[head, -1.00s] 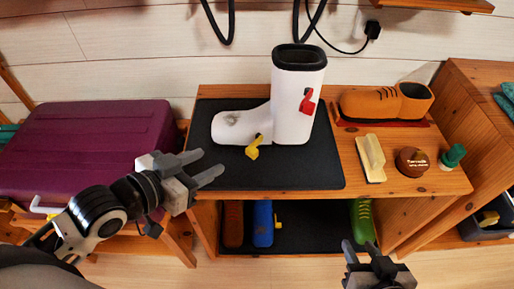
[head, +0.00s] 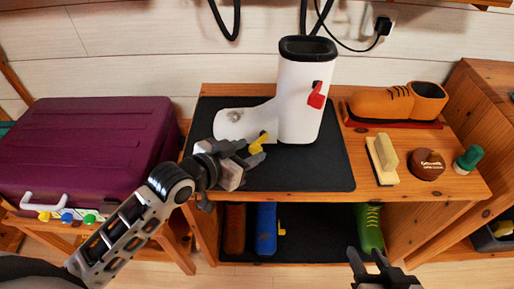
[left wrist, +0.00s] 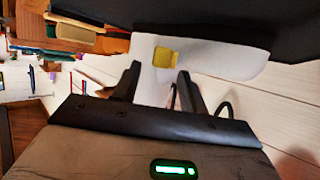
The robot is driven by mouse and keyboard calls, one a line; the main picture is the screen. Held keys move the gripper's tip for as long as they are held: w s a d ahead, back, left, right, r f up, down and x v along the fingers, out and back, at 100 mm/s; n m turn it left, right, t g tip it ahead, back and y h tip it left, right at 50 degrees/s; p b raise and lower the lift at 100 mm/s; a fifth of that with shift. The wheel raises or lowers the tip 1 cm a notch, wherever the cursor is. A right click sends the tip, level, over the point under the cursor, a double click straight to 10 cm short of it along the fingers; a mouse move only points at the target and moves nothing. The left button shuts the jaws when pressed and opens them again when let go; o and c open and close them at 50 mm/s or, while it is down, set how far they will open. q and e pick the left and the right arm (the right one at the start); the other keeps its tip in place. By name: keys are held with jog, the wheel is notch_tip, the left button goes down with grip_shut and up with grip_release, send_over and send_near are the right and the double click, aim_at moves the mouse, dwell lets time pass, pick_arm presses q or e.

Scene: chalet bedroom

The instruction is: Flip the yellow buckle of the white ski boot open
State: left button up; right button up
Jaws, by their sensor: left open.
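The white ski boot (head: 302,105) stands upright on a black mat (head: 310,172) on the wooden bench, its toe to the left. Its yellow buckle (head: 258,143) sits low on the front side; a red buckle (head: 317,95) sits higher on the shaft. My left gripper (head: 252,152) is open, its fingertips close to the yellow buckle. In the left wrist view the yellow buckle (left wrist: 165,57) shows just beyond and between the open fingers (left wrist: 158,82); I cannot tell whether they touch. My right gripper (head: 368,262) is low in front of the bench, fingers apart, empty.
An orange shoe (head: 395,104), a brush (head: 383,160), a brown round tin (head: 428,163) and a green-topped item (head: 468,158) stand right of the mat. A purple suitcase (head: 85,150) lies left. Blue and green footwear (head: 368,228) is on the lower shelf.

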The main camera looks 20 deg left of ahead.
aim_at(260, 148)
pick_arm(q)
jog(key=shift+x, duration=2)
pick_arm(e)
jog(key=shift+s+f, duration=0.1)
jog(key=shift+f, duration=0.1)
pick_arm(q)
jog(key=c, duration=0.9)
jog(key=shift+o, duration=0.2)
jog(key=p, duration=0.1)
jog(key=n+y+p, duration=0.1)
jog(key=shift+s+d+r+p, duration=0.15)
jog(key=shift+d+r+p, duration=0.2)
jog(key=shift+d+p, duration=0.05)
jog(key=shift+d+f+n+t+y+p, duration=0.2)
jog(key=shift+d+n+t+y+p, duration=0.15)
jog(key=shift+n+y+p, duration=0.35)
jog(key=shift+f, duration=0.1)
pick_arm(e)
jog(key=shift+s+r+g, duration=0.1)
jog(key=shift+r+g, duration=0.2)
jog(key=shift+r, duration=0.6)
pick_arm(q)
jog(key=shift+a, duration=0.1)
pick_arm(e)
jog(key=shift+w+r, duration=0.1)
jog(key=shift+w, duration=0.1)
